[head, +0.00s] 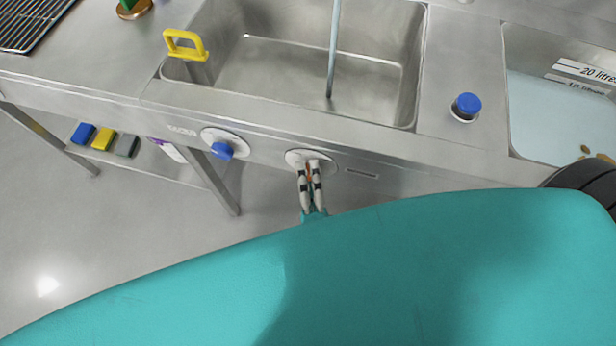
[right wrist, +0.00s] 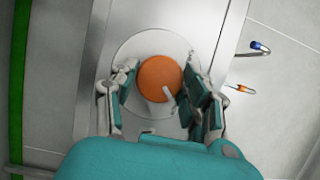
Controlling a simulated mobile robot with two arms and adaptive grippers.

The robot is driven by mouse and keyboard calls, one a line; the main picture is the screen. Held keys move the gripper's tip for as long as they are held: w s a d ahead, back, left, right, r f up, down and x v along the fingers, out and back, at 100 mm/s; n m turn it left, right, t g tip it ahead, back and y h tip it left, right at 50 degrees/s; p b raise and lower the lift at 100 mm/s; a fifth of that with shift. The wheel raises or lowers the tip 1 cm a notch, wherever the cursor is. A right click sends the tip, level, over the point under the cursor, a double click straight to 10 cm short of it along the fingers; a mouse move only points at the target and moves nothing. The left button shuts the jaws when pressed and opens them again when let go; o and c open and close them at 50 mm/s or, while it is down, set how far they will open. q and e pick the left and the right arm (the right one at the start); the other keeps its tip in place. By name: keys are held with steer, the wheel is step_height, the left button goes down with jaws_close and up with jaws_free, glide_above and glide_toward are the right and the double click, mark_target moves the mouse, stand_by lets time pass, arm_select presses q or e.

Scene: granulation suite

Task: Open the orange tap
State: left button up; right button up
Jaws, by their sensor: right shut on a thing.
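The orange tap (right wrist: 158,76) is a round orange knob with a pale pointer mark, on a white disc (right wrist: 137,49) in the right wrist view. In the head view only a sliver of orange (head: 309,171) shows between my right gripper's fingers, in front of its white disc (head: 295,156) on the sink's front panel. My right gripper (head: 311,172) is shut on the knob, with one finger on each side of it; it also shows in the right wrist view (right wrist: 163,92). My left gripper is not in view.
A blue tap (head: 222,150) sits left of the orange one on the same panel. Above are a steel sink basin (head: 270,75) with a thin pipe (head: 333,50), a yellow handle (head: 185,45) and a blue button (head: 466,106). A water tank (head: 560,115) is at right.

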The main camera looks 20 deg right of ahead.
stand_by(0.4)
steer(key=o, duration=1.2)
steer(key=shift+s, duration=0.15)
steer(key=s, duration=0.3)
steer(key=s+a, duration=0.1)
steer(key=s, duration=0.3)
steer(key=shift+a, duration=0.2)
steer(key=shift+f, duration=0.1)
